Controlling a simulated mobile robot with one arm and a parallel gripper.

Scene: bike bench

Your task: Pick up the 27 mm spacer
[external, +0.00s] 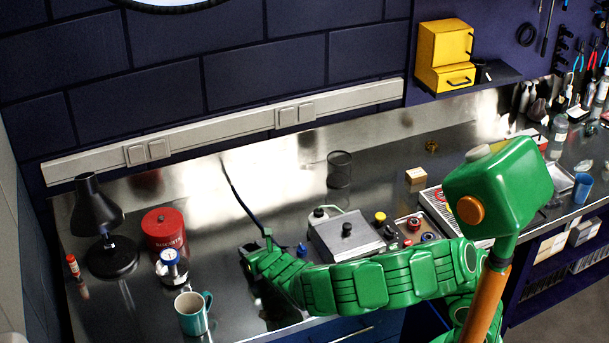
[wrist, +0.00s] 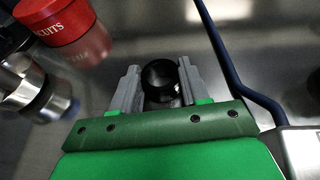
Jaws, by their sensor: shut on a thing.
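A small black round piece with a dark, glossy hollow-looking top (wrist: 161,80) sits between the two grey fingers of my gripper (wrist: 160,72) in the wrist view. I take it for the 27 mm spacer; no size marking is readable. The fingers are shut on its sides. In the external view my gripper (external: 258,249) is low over the steel bench, left of the grey box. The spacer cannot be made out there. Whether it touches the bench is not clear.
A dark bent rod (wrist: 232,75) runs close to the right of my gripper. Left are a red biscuit tin (external: 164,230), a blue-topped jar (external: 171,268), a teal mug (external: 193,313) and a black lamp (external: 98,210). A grey lidded box (external: 345,238) stands right.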

